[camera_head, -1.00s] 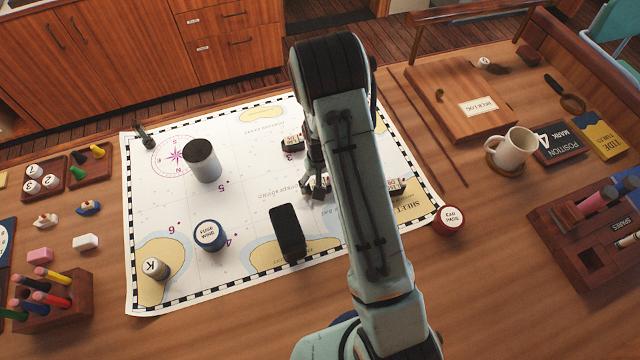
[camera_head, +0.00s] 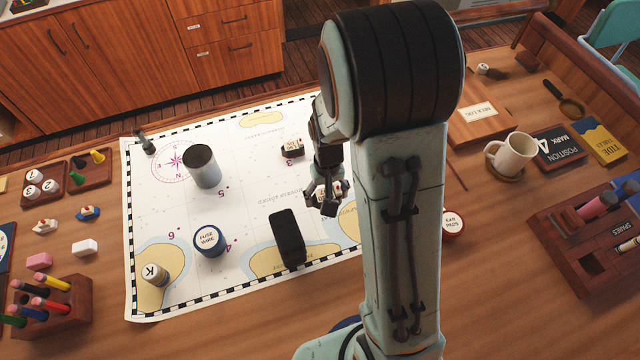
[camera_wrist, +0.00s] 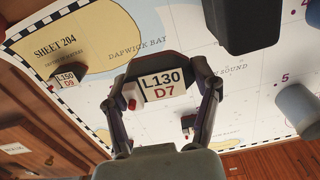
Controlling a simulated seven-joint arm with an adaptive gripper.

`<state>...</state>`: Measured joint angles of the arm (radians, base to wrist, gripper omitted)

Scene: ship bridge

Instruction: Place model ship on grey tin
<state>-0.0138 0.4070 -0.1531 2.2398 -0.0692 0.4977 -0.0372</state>
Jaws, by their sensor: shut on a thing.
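My gripper (camera_head: 328,196) is shut on a dark model ship with a white label reading L130 D7, seen in the wrist view (camera_wrist: 158,86). It holds the ship above the sea chart, right of the grey tin. The grey tin (camera_head: 202,168) stands upright on the chart's left half, near the compass rose; its top looks bare. It also shows at the right edge of the wrist view (camera_wrist: 300,108). Another model ship (camera_head: 292,149) sits at the chart's far side. A third, labelled L150 D9 (camera_wrist: 66,79), shows in the wrist view; my arm hides it in the head view.
A black upright block (camera_head: 287,236) stands on the chart between me and the gripper. A blue-lidded tin (camera_head: 209,240) and a small K-marked cylinder (camera_head: 155,274) stand nearer. A red tin (camera_head: 453,225) is right of my arm. The chart between gripper and grey tin is clear.

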